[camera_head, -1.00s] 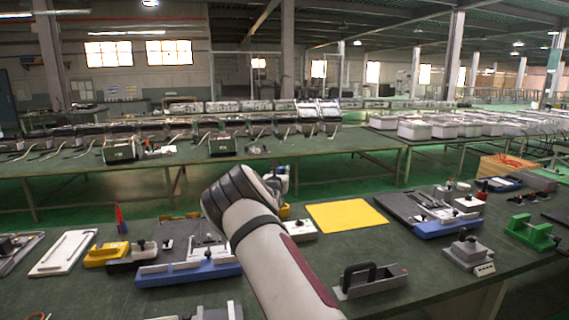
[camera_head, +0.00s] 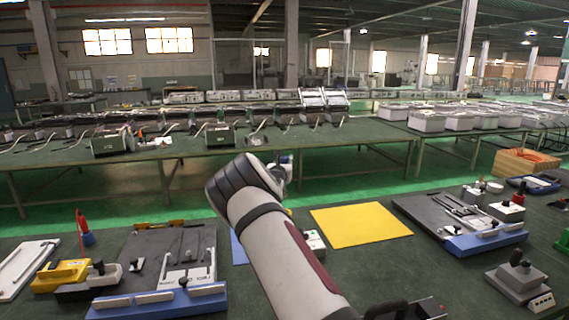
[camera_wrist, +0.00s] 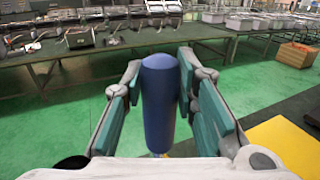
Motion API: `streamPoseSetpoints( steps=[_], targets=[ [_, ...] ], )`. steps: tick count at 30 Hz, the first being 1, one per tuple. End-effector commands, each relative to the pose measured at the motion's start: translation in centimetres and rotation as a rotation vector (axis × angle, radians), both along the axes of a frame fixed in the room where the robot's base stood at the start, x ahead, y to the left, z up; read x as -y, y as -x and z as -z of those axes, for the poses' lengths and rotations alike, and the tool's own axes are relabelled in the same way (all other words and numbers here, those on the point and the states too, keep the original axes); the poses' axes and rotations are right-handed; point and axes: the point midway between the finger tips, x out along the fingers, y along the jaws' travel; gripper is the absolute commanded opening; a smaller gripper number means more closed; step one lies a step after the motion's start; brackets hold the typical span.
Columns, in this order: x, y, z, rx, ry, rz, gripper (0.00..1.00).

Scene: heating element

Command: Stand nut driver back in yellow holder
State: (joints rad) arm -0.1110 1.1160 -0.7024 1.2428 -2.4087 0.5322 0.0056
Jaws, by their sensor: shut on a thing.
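The nut driver shows as an upright, rounded blue handle (camera_wrist: 160,105) in the wrist view. My gripper (camera_wrist: 160,62) is shut on it, with a teal-padded finger on each side. In the head view, my gripper (camera_head: 283,172) is above the workbench's far side and mostly hidden behind my arm, with a bit of blue showing. A yellow block (camera_head: 62,275) with a dark knob beside it sits at the bench's left; a red and blue tool (camera_head: 84,230) stands behind it. I cannot tell whether this block is the yellow holder. The driver's lower end is hidden.
A flat yellow sheet (camera_head: 360,226) lies right of my arm. Blue-edged fixtures stand left (camera_head: 160,298) and right (camera_head: 485,240). A small white block (camera_head: 314,241) is beside my arm. A green-floored aisle separates this bench from a cluttered far bench (camera_head: 340,133).

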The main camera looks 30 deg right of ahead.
Motion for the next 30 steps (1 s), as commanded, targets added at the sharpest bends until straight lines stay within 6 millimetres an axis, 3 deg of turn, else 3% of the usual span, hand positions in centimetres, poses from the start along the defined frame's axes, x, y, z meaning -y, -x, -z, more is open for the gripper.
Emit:
streamPoseSetpoints(
  steps=[11, 30],
  targets=[
    [-0.5, 0.7, -0.4, 0.000, 0.002, 0.003, 0.00],
    [-0.4, 0.6, 5.0, -0.001, 0.001, 0.003, 0.00]
  ],
)
